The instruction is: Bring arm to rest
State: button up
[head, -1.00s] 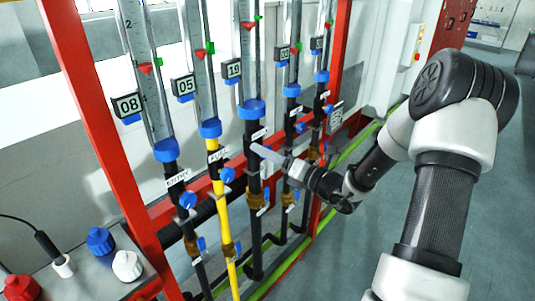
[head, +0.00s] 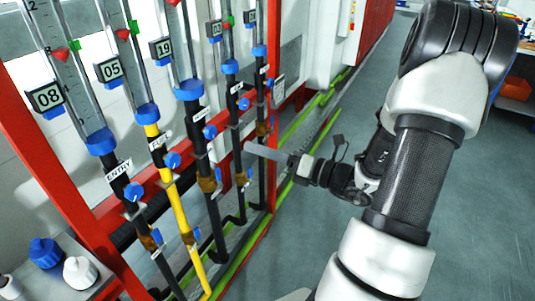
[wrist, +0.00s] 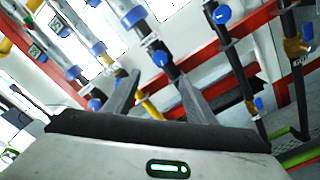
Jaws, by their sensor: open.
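My gripper (head: 251,149) is at the middle of the head view, at the end of my arm, which reaches in from the right. Its light grey finger points left towards the pipe rack and overlaps the rightmost pipes in the picture. I cannot tell the exact gap to them. In the wrist view my gripper (wrist: 155,82) shows two separated dark fingers with nothing held between them. Pipes with blue valves show beyond the fingers.
A red frame (head: 52,172) holds several flow tubes with number tags, a yellow pipe (head: 176,205), black pipes and blue knobs (head: 172,160). A panel with a blue knob (head: 46,253) and a white knob (head: 80,272) is at lower left. Grey floor (head: 480,190) is open at right.

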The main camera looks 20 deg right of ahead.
jog(key=shift+v, duration=0.8)
